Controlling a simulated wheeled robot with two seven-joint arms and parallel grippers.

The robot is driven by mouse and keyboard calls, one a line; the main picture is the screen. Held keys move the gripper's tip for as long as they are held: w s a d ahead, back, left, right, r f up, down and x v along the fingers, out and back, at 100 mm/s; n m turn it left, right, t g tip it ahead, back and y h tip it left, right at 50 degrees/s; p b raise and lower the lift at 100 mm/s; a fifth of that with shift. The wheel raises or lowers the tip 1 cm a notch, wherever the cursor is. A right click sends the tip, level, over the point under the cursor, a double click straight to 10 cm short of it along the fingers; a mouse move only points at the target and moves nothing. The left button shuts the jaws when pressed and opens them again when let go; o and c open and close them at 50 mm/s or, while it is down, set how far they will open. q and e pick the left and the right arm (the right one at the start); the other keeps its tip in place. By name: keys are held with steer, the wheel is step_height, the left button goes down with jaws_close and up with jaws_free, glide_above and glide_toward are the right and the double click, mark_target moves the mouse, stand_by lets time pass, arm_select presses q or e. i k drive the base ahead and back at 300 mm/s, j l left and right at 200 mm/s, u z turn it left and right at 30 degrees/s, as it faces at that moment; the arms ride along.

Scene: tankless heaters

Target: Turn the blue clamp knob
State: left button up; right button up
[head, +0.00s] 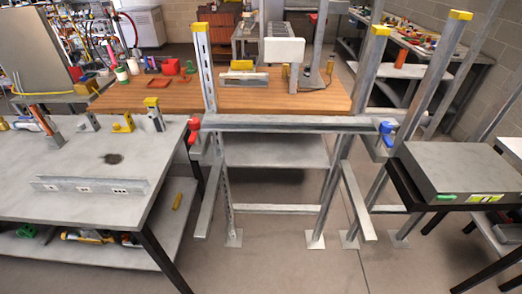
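The blue clamp knob (386,128) is at the right end of a grey horizontal metal bar (290,124), mounted on a metal frame. A matching red clamp knob (194,124) is at the bar's left end. The blue knob is small here, and its exact turn angle cannot be told. Neither of my grippers shows in the head view, and nothing touches the blue knob.
A grey worktable (85,220) stands at the left. A dark-legged table with a grey slab (465,172) is close to the right of the blue knob. Yellow-capped metal posts (440,75) rise around it. The floor (290,265) in front is clear.

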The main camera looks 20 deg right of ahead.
mark_target(386, 126)
steer(key=z, duration=1.5)
